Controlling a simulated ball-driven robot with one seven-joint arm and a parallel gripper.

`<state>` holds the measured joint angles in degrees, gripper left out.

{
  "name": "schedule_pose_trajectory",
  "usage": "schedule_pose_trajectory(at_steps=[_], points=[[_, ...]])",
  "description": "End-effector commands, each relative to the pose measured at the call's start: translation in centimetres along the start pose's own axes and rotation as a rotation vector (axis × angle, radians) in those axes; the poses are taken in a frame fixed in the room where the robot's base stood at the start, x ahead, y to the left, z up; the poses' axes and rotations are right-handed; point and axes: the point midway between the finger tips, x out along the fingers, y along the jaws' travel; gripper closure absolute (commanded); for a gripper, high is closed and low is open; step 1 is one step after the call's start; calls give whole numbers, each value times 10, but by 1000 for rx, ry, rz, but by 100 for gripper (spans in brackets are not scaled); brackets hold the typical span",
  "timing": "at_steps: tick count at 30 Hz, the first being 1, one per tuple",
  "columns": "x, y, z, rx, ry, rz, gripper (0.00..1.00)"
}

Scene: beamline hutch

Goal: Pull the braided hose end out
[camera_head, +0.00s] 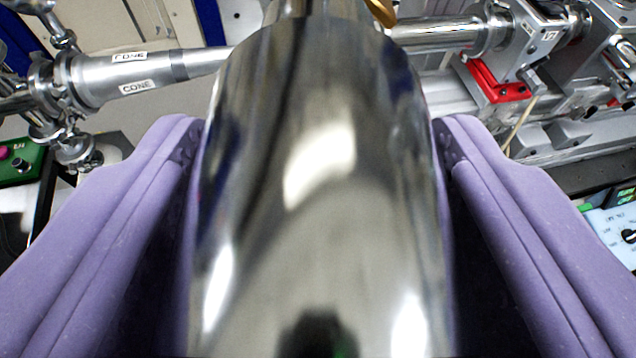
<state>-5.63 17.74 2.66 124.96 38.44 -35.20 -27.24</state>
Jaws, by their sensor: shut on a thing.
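A smooth, shiny metal cylinder, which I take to be the hose end (320,230), fills the middle of the camera_head view, very close. No braid shows on it. My gripper (318,135) has two purple fingers, one on each side of the cylinder, and is shut on it. The cylinder's far end reaches up to a metal part at the top of the view. It hides that area, so I cannot tell whether it is still seated there.
A metal pipe labelled CONE (140,78) runs at the upper left. A metal tube (435,35) and a red clamp (490,82) are at the upper right, above a metal rail (565,140). A green box (22,160) is at left; a pale blue knobbed box (612,222) at right.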

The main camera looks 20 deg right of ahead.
Motion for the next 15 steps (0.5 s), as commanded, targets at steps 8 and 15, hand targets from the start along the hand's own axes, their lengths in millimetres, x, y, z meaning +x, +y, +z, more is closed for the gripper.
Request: schedule_pose_trajectory(at_steps=[8, 15], points=[[0, 0, 1, 0, -2, 1, 18], [-10, 0, 0, -1, 0, -1, 18]])
